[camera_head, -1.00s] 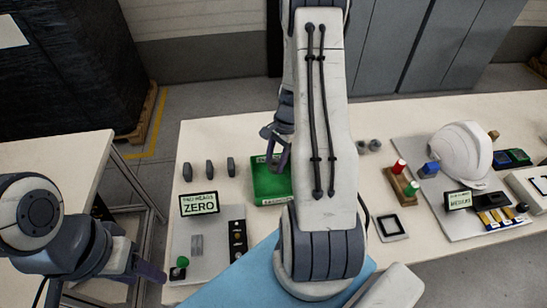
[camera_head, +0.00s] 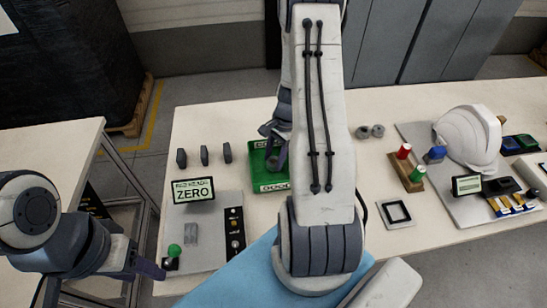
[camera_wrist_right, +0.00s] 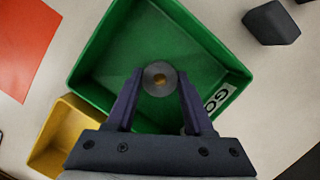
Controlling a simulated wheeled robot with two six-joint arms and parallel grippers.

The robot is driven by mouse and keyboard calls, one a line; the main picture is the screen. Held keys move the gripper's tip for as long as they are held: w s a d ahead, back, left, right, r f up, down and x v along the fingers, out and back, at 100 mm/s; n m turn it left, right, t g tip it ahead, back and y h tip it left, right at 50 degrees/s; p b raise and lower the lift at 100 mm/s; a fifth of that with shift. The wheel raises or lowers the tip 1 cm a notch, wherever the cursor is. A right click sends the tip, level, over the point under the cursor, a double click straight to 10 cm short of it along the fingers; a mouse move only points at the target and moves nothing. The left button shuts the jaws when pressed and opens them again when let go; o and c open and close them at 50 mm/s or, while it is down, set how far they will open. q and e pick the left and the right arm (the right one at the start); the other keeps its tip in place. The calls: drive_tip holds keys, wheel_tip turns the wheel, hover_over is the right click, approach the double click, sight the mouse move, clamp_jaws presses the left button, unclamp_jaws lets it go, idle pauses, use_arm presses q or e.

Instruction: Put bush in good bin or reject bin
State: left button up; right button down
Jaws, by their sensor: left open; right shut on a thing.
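The bin's label partly shows, reading "GO". In the head view my right gripper (camera_head: 274,158) points down at the green bin (camera_head: 270,187), and my own arm covers the bin's right part. I cannot tell how far the bush is above the bin floor. My left gripper (camera_head: 150,268) is open and empty, left of the table's front edge.
A yellow bin (camera_wrist_right: 50,140) adjoins the green one. A red sheet (camera_wrist_right: 22,45) lies nearby. Several dark blocks stand left of the green bin, behind a "ZERO" display (camera_head: 194,190). Two grey cylinders (camera_head: 370,131) and a white helmet (camera_head: 468,138) are to the right.

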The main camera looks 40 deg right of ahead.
drive_tip(key=shift+f+b, duration=0.35)
drive_tip(key=shift+f, duration=0.2)
drive_tip(key=shift+c, duration=1)
unclamp_jaws()
drive_tip(key=shift+r, duration=0.1)
drive_tip(key=v, duration=1)
drive_tip(key=w+a+r+n+h, duration=0.1)
drive_tip(key=a+r+n, duration=0.25)
drive_tip(key=a, duration=0.35)
drive_tip(key=w+a+r+n, duration=0.1)
drive_tip(key=a+r+n, duration=0.1)
drive_tip(key=a+n, duration=0.35)
drive_tip(key=s+a+r+n, duration=0.2)
drive_tip(key=s+a+n, duration=0.2)
drive_tip(key=a, duration=0.5)
drive_tip(key=s+a+r+n, duration=0.3)
drive_tip(key=s+a+n, duration=0.15)
drive_tip(key=a, duration=0.35)
drive_tip(key=s+a+n+h, duration=0.1)
drive_tip(key=s+a+n, duration=0.3)
drive_tip(key=s+n, duration=0.3)
drive_tip(key=s, duration=0.3)
drive_tip(key=shift+a+r, duration=0.2)
drive_tip(key=shift+a, duration=0.15)
